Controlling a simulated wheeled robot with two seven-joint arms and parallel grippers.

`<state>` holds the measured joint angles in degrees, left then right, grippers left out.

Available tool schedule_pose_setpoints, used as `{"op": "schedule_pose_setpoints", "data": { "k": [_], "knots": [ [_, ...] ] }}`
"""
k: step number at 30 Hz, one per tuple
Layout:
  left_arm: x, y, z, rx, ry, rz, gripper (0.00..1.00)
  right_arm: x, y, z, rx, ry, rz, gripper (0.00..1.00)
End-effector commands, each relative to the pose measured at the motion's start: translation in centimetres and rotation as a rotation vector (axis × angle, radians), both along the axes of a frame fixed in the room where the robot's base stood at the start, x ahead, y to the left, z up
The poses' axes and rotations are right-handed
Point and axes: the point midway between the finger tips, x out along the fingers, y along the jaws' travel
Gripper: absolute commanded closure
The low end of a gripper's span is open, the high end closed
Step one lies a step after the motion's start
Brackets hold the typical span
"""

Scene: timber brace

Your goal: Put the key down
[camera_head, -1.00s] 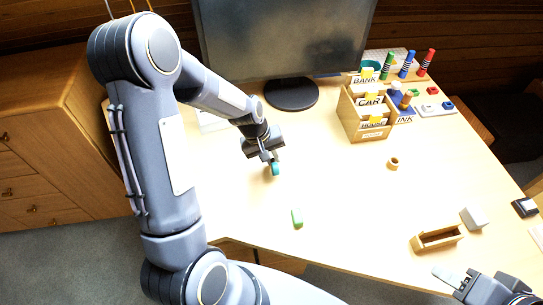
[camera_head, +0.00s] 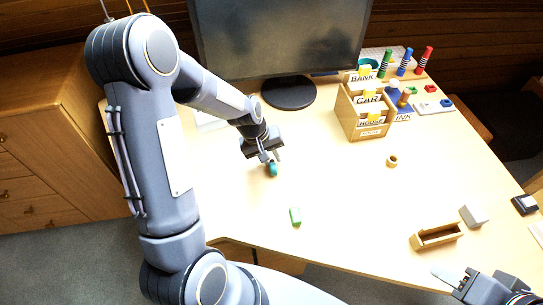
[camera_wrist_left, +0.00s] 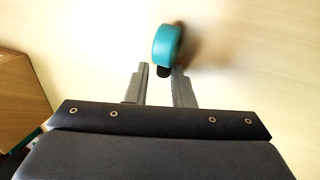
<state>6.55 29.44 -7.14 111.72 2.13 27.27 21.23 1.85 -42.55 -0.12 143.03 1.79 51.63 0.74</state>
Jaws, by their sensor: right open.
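The key, a teal rounded piece with a short black part, is at the tips of my left gripper (camera_head: 271,158) in the head view (camera_head: 272,170). In the left wrist view the key (camera_wrist_left: 167,45) lies just beyond the fingertips, its black end by the right finger. My left gripper (camera_wrist_left: 160,75) is open there, with a gap between the left finger and the key. The key appears to be on or very near the desk. My right gripper (camera_head: 452,280) is open and empty at the lower right, by the front edge.
A green-and-white block (camera_head: 295,215) lies in front of the key. A monitor (camera_head: 282,40) stands behind. A wooden card box (camera_head: 350,118), a wooden ring (camera_head: 392,161) and an open wooden tray (camera_head: 437,240) are to the right. The desk's middle is clear.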

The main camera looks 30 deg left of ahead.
Motion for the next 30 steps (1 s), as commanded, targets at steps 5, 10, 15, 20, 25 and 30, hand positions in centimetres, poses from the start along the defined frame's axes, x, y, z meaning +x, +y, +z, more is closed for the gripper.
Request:
{"op": "schedule_pose_setpoints", "data": {
  "k": [5,10,15,20,25,30],
  "knots": [
    [-0.7,0.4,0.2,0.003,0.024,0.004,0.65,0.0,0.0,0.7,0.000,0.000,0.000,0.57],
    [-0.8,0.9,2.9,0.004,0.013,0.006,0.65,0.0,0.0,1.2,0.000,0.000,0.000,0.57],
    [-1.4,1.8,6.8,0.002,0.007,0.005,0.65,0.0,0.0,1.6,0.000,0.000,0.000,0.57],
    [-2.0,2.5,9.9,0.003,0.006,0.003,0.65,0.0,0.0,1.9,0.000,0.000,0.000,0.57],
    [-2.3,3.0,11.8,0.002,0.008,0.003,0.65,0.0,0.0,2.0,0.000,0.000,0.000,0.57],
    [-3.5,2.9,13.6,-0.003,-0.017,-0.017,0.65,0.0,0.0,2.0,0.000,0.000,0.000,0.57]
  ]
}}
